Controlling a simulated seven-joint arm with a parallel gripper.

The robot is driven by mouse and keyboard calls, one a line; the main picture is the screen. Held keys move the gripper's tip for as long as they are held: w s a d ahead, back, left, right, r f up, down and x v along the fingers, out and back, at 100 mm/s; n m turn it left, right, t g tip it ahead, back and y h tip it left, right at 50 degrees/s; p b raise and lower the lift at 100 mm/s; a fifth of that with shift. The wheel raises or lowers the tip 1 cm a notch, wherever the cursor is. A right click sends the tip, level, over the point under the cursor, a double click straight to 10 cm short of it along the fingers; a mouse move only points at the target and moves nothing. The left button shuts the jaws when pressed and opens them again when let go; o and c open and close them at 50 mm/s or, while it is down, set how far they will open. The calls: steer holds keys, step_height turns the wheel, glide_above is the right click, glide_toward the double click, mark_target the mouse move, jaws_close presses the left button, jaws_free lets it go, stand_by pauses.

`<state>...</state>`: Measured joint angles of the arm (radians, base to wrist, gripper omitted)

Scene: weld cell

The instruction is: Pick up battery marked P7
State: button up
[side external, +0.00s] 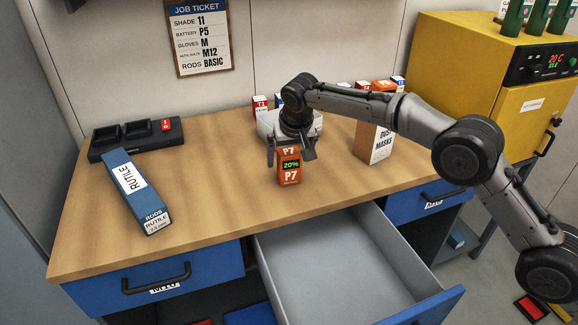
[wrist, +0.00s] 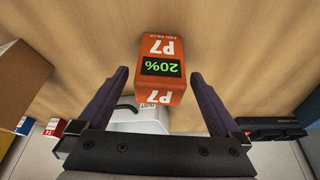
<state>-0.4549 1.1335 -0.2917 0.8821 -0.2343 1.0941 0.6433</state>
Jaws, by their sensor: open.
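The battery marked P7 (side external: 289,168) is an orange block with white P7 labels and a green 20% display, standing on the wooden bench top in the side view. In the wrist view the battery (wrist: 160,68) appears upside down, ahead of and between the fingertips. My gripper (side external: 290,148) is open and right at the battery, with its fingers low over the bench. In the wrist view my gripper (wrist: 158,80) has one dark finger on each side of the battery, with a visible gap on both sides. Nothing is held.
A blue rutile rods box (side external: 135,190) and a black charger (side external: 137,140) are at left. A dust masks box (side external: 376,142) stands right of my gripper. A white case (side external: 266,125) and several small boxes are behind. An open grey drawer (side external: 335,260) juts out in front. A job ticket (side external: 201,38) reads battery P5.

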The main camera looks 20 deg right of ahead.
steer(key=shift+w+f, duration=0.25)
steer(key=shift+f, duration=0.3)
jaws_close()
steer(key=shift+r, duration=0.1)
